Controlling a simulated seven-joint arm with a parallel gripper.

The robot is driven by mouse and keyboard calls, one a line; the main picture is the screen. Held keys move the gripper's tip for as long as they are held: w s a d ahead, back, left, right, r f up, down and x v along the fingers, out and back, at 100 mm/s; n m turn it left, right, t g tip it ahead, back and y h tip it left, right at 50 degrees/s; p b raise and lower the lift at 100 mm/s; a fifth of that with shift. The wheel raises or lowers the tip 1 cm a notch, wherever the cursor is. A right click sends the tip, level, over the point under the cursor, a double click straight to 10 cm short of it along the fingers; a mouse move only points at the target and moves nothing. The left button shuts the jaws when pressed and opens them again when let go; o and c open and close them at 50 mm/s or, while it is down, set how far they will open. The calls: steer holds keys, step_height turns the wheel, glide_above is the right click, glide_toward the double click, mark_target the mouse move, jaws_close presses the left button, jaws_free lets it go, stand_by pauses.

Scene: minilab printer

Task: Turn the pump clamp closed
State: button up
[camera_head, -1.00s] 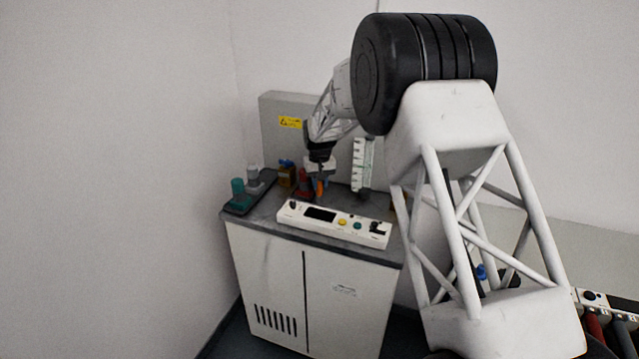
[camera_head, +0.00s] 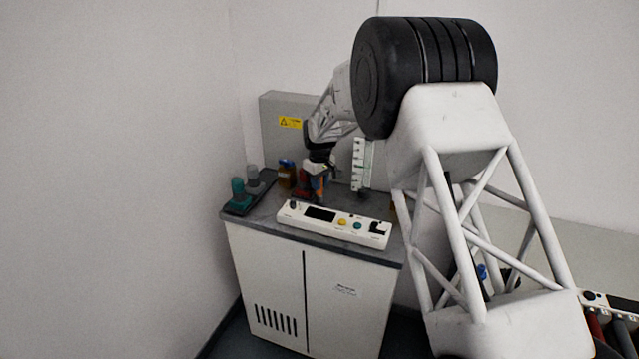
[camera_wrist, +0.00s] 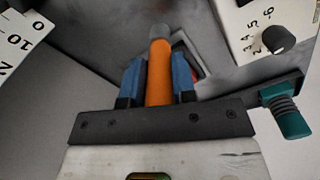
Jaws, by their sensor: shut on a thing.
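The pump clamp shows as an orange handle (camera_wrist: 160,72) with a grey tip in the wrist view. My gripper (camera_wrist: 158,80) has its two blue fingers on either side of the orange handle and is shut on it. In the head view my gripper (camera_head: 318,184) is low over the bench top, behind the white control panel, with orange just visible at it. A red part (camera_head: 302,181) is beside the gripper. The rest of the clamp is hidden by my gripper and wrist.
The white control panel (camera_head: 333,222) with knobs and buttons lies along the bench's front edge. Teal and grey bottles stand on a dark tray (camera_head: 243,204) at the left.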

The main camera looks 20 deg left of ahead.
steer(key=shift+r, duration=0.1)
steer(key=o, duration=0.9)
steer(key=shift+o, duration=0.2)
steer(key=shift+r, duration=3.85)
